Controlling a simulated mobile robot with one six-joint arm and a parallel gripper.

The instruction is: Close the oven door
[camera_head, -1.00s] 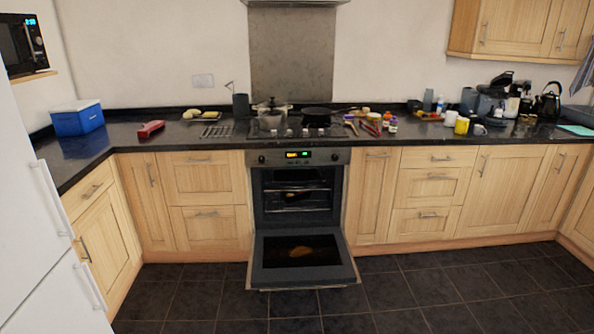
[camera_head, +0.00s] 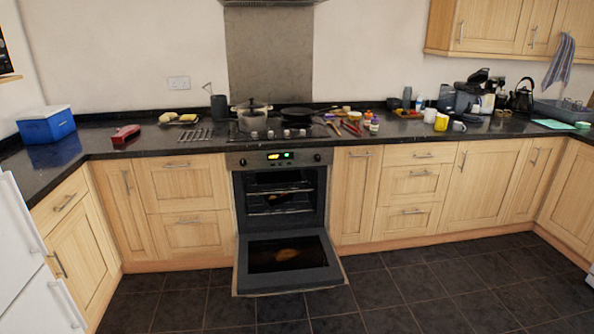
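The oven (camera_head: 279,160) is built into the counter run near the middle of the view, with a lit display on its control panel. Its door (camera_head: 240,280) is hinged at the bottom and hangs wide open, lowered out over the floor. A brownish patch shows in the dark glass on the door's inner face; I cannot tell whether it is an object or a reflection. Racks (camera_head: 281,191) show inside the open cavity. My gripper and arm are not in view.
Wooden cabinets (camera_head: 188,184) flank the oven on both sides. The dark tiled floor (camera_head: 420,290) before it is clear. A white appliance (camera_head: 25,270) stands at the left edge. The black counter holds a pot (camera_head: 252,115), a blue box (camera_head: 46,126) and many small items.

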